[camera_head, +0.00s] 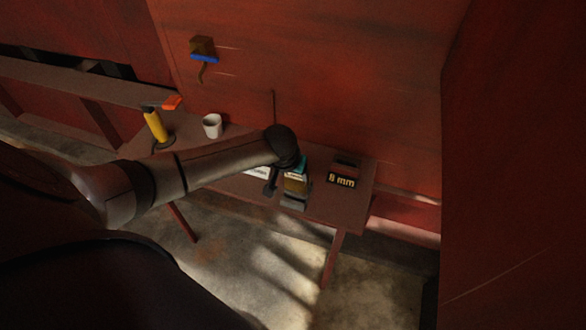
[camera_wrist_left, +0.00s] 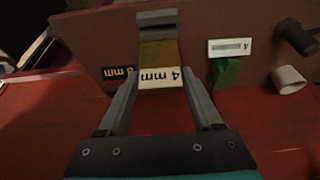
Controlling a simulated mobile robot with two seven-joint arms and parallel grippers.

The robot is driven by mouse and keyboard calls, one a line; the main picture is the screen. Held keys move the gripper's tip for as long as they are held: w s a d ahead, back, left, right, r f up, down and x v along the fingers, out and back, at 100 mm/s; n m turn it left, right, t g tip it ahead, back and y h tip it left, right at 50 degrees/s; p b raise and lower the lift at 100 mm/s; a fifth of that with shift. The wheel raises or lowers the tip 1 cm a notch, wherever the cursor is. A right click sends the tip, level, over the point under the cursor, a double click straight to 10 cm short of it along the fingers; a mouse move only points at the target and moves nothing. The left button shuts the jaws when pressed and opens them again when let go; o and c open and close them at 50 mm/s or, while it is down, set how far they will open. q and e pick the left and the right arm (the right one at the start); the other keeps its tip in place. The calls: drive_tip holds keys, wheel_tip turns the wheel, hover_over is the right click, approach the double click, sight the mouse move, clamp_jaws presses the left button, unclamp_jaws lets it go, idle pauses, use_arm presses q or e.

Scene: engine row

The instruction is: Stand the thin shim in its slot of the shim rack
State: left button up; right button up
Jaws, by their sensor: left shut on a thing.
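My left gripper (camera_head: 288,187) reaches down over the table. In the left wrist view its two fingers (camera_wrist_left: 162,86) are closed on the sides of a brass-coloured piece (camera_wrist_left: 161,52) with a pale "4 mm" label, which I take for the thin shim. The brass piece also shows under my wrist in the head view (camera_head: 295,184). A grey stepped piece (camera_wrist_left: 157,22) lies just beyond its far end; I cannot tell whether they touch or whether it is the shim rack. A black block marked "8 mm" (camera_head: 342,180) stands to the right. My right gripper is not in view.
A white mug (camera_head: 212,125) and a yellow tool (camera_head: 155,125) stand at the left of the table. A green piece (camera_wrist_left: 226,73) and a white label (camera_wrist_left: 230,47) are beside the brass piece.

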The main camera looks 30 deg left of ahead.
sight(294, 189)
use_arm(q)
drive_tip(key=shift+f+b, duration=0.65)
drive_tip(key=shift+f, duration=0.7)
drive_tip(key=shift+p, duration=0.4)
drive_tip(key=shift+p, duration=0.65)
idle(0.7)
drive_tip(key=shift+f+b, duration=1.2)
drive_tip(key=shift+f, duration=0.8)
drive_tip(key=o, duration=1.5)
drive_tip(key=shift+r, duration=0.1)
drive_tip(key=p+v, duration=0.3)
drive_tip(key=v, duration=1.2)
